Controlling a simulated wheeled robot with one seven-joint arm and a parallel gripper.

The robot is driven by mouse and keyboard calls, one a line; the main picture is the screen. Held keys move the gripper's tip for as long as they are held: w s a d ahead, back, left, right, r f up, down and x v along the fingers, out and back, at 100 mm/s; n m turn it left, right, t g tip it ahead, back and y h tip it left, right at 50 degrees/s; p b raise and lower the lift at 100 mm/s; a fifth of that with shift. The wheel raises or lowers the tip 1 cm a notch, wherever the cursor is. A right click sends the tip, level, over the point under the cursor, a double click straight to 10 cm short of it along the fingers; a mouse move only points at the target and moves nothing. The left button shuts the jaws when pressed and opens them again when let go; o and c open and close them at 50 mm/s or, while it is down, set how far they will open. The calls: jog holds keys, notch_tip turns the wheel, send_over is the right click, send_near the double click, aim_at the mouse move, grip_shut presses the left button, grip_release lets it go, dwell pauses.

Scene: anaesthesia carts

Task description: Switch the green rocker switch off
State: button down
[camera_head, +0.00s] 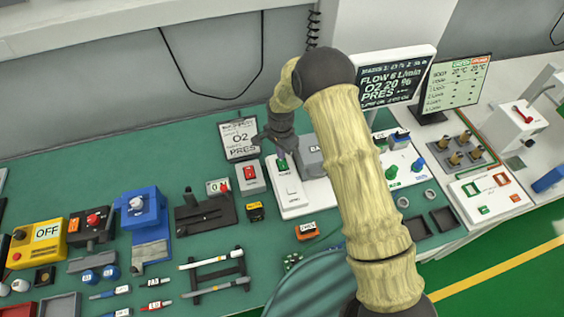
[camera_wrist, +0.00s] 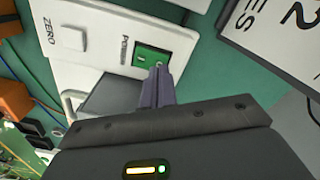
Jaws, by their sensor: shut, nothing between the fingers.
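The green rocker switch (camera_wrist: 150,56) is set in a white panel labelled POWER (camera_wrist: 110,25) in the wrist view. It also shows as a small green patch on the white unit (camera_head: 291,199) in the head view. My gripper (camera_wrist: 159,70) is shut and empty, with its fingertips at the edge of the switch and overlapping part of it in the picture. I cannot tell whether they touch it. In the head view my gripper (camera_head: 281,153) is just above the switch end of the unit. Which way the rocker is tilted is unclear.
A square white button (camera_wrist: 71,38) marked ZERO sits on the same panel. A box with a red switch (camera_head: 249,173) stands just left of the unit. An O2 sign (camera_head: 239,138) stands behind, and a grey box (camera_head: 310,154) is close on the right.

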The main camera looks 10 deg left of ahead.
jog(key=shift+f+b, duration=0.65)
jog(key=shift+f, duration=0.3)
dwell(0.6)
jog(key=shift+r, duration=0.1)
jog(key=shift+r+p, duration=1.95)
jog(key=shift+r, duration=1.55)
